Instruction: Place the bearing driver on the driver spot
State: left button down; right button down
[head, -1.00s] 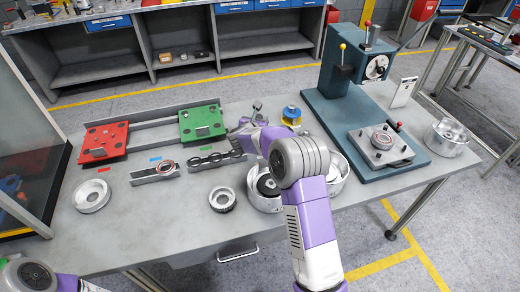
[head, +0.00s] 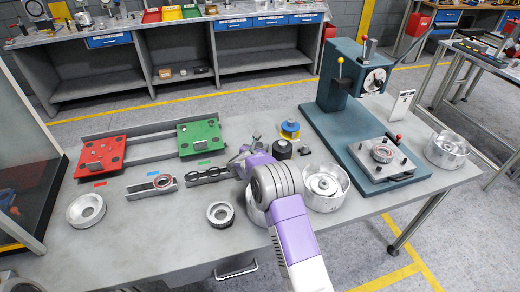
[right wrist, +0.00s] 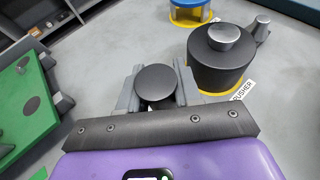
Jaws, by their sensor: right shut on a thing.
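My right gripper (head: 245,152) is shut on a dark, round-topped tool, apparently the bearing driver. In the right wrist view its dark disc top (right wrist: 155,86) sits between the two grey fingers. It is over the table, left of a black cylinder with a silver knob (right wrist: 222,58), which also shows in the head view (head: 282,149). That cylinder stands on a yellow-edged spot with a label partly reading "USHER". I cannot make out the driver spot; the gripper and its held tool may cover it. My left gripper is out of view.
A blue and yellow part (head: 290,130) stands behind the black cylinder. A green plate (head: 199,138) and red plate (head: 101,155) lie left. A black-holed rack (head: 209,174) is close to my gripper. Metal housings (head: 325,190) and a teal press (head: 350,130) are right.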

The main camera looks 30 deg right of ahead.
dwell(0.3)
jog(key=c, duration=1.2)
grip_release()
jog(key=shift+f, duration=0.2)
jog(key=o, duration=0.4)
jog(key=shift+r, duration=0.1)
jog(key=shift+r, duration=0.1)
jog(key=shift+s+a+r, duration=0.1)
jog(key=shift+a+r, duration=0.05)
jog(key=shift+a, duration=0.05)
jog(key=v, duration=1.1)
jog(key=shift+s+a, duration=0.15)
jog(key=shift+a, duration=0.05)
jog(key=shift+r, duration=0.1)
